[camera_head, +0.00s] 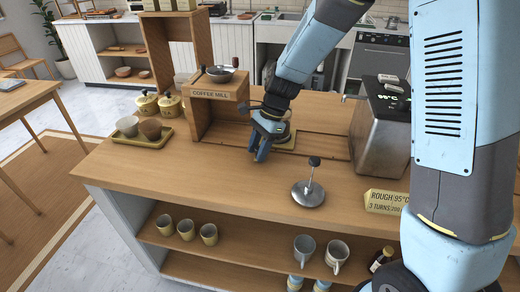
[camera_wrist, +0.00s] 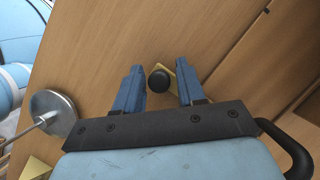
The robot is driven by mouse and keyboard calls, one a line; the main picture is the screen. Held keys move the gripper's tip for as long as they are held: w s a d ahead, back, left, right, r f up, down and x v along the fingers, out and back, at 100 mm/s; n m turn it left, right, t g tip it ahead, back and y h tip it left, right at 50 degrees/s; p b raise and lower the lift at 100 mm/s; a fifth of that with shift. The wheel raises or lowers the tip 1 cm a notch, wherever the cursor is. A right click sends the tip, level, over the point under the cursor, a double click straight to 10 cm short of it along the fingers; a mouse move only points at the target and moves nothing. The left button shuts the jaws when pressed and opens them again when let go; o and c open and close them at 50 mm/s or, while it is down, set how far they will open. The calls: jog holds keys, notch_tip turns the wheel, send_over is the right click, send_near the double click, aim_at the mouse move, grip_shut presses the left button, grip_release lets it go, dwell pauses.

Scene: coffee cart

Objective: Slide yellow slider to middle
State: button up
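The yellow slider is a yellow plate (camera_wrist: 194,76) with a round black knob (camera_wrist: 160,78) in the wrist view. Part of the plate is hidden by a finger. A gap shows at the right finger; whether the left finger touches is unclear. In the head view my gripper (camera_head: 261,150) points down at the counter, and the knob is hidden.
A metal tamper (camera_head: 308,192) stands on the counter right of my gripper. A yellow sign (camera_head: 385,201) and a metal machine (camera_head: 380,130) are further right. A tray with bowls (camera_head: 140,141) is at left. The front left counter is clear.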

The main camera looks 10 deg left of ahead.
jog(key=shift+o, duration=0.6)
jog(key=v, duration=1.3)
jog(key=shift+r, duration=0.35)
jog(key=s+d+r+n+t+h, duration=0.1)
jog(key=s+d+r+n+t, duration=0.15)
jog(key=d+r, duration=0.35)
jog(key=s+d+r+n+t, duration=0.2)
jog(key=s+d+r, duration=0.15)
jog(key=d, duration=0.55)
jog(key=s+d+r+n+t+h, duration=0.2)
jog(key=s+d+n+t, duration=0.2)
jog(key=s+d, duration=0.8)
jog(key=shift+s+d+n+h, duration=0.2)
jog(key=shift+s+n+h, duration=0.1)
jog(key=shift+s+n, duration=0.55)
